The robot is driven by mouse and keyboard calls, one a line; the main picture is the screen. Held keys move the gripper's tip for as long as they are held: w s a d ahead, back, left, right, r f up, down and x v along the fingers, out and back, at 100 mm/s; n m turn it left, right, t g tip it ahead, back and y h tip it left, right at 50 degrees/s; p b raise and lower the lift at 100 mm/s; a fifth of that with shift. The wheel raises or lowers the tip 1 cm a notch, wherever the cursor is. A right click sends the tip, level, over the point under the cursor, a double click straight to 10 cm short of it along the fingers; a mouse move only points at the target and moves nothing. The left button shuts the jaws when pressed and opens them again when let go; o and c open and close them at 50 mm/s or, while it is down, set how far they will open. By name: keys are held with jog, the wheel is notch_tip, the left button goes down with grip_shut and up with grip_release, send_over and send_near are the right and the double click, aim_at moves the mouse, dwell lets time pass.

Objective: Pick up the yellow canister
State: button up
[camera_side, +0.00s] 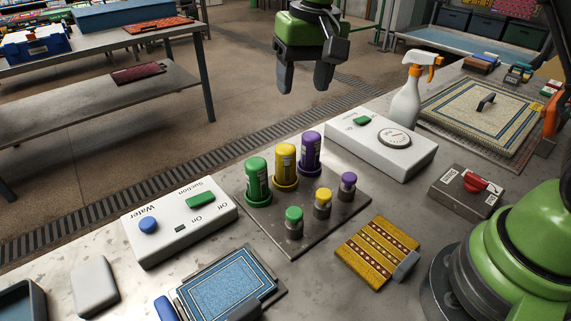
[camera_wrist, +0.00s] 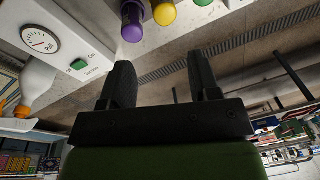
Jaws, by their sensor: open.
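The yellow canister (camera_side: 285,165) stands upright in the back row of a grey metal plate (camera_side: 300,245), between a green canister (camera_side: 257,181) on its left and a purple canister (camera_side: 310,153) on its right. My gripper (camera_side: 304,82) is open and empty in the side view, raised behind and above the canisters and apart from them. In the wrist view, the two dark fingers of my gripper (camera_wrist: 163,82) are spread. The yellow canister's round top (camera_wrist: 165,14) shows at the upper edge there, beyond the fingertips, with the purple canister (camera_wrist: 132,20) beside it.
Shorter green (camera_side: 293,222), yellow (camera_side: 322,203) and purple (camera_side: 347,187) capped pieces stand in front. White control boxes flank the plate, left (camera_side: 180,220) and right (camera_side: 380,142). A spray bottle (camera_side: 405,100) stands at the back right. The air around my gripper is clear.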

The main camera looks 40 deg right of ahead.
jog(key=g, duration=0.1)
send_over(286, 147)
jog(key=shift+h, duration=0.3)
notch_tip(286, 147, down, 7)
jog(key=shift+d+f, duration=0.1)
jog(key=shift+f, duration=0.1)
notch_tip(286, 147, down, 4)
jog(key=shift+f, duration=0.25)
notch_tip(286, 147, down, 6)
jog(key=shift+r, duration=0.15)
jog(key=shift+c, duration=0.2)
jog(key=c, duration=0.8)
jog(key=shift+o, duration=0.2)
jog(key=shift+r, duration=0.1)
notch_tip(286, 147, up, 10)
